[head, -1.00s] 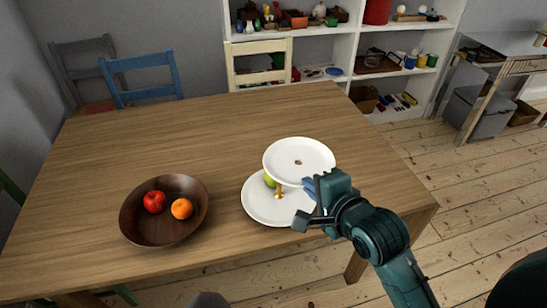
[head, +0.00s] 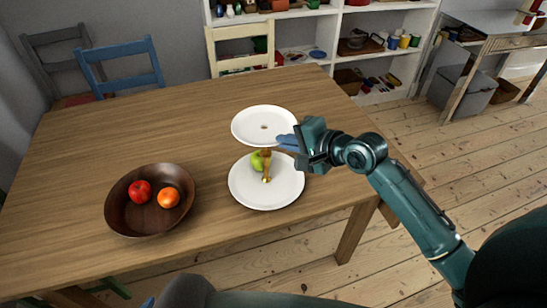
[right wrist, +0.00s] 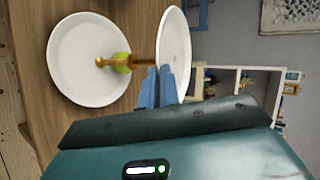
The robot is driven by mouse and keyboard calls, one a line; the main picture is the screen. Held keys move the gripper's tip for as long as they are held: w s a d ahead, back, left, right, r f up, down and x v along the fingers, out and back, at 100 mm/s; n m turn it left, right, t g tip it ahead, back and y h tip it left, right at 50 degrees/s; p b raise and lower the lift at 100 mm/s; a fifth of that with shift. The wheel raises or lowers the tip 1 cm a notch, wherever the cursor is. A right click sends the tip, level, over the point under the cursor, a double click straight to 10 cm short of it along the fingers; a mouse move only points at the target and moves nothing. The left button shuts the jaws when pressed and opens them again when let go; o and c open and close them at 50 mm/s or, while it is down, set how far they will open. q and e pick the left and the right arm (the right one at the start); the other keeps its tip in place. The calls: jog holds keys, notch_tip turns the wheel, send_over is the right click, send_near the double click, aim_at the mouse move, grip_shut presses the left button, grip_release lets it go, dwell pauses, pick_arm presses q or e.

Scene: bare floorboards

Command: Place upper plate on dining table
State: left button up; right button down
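The white upper plate (head: 264,123), with a small hole in its middle, is held level above the white lower plate (head: 268,196). It also shows edge-on in the right wrist view (right wrist: 174,40). My right gripper (head: 288,142) is shut on the near right part of its rim, with blue fingers (right wrist: 157,88). A gold stem (head: 266,168) rises from the lower plate, beside a green apple (head: 256,162). I cannot tell whether the stem's top touches the upper plate. The lower plate rests on the wooden dining table (head: 150,125). My left gripper is not in view.
A dark wooden bowl (head: 120,215) with a red apple (head: 140,191) and an orange (head: 168,197) stands left of the plates. The table's left and far parts are clear. Chairs, including a blue one (head: 122,66), stand behind the table.

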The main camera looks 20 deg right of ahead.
notch_tip(320, 180, down, 8)
dwell(0.5)
jog(key=c, duration=2.1)
grip_release()
jog(key=shift+f, duration=0.25)
jog(key=o, duration=0.5)
jog(key=shift+c, duration=0.2)
